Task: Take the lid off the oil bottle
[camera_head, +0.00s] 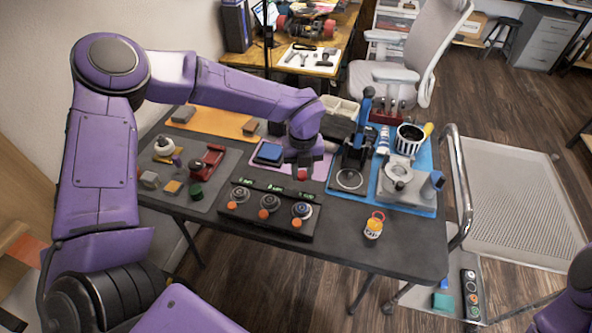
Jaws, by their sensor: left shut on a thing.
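My left gripper (303,162) is over the pink mat (320,166) in the middle of the table, pointing down. It is shut on a small red thing (303,174), which shows just below it. The gripper hides most of this thing, so I cannot tell whether it is the oil bottle or its lid. My right gripper is out of view.
A black panel with several dials (268,208) lies in front of the gripper. A blue block (269,152) is to its left. The table's front right is mostly clear.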

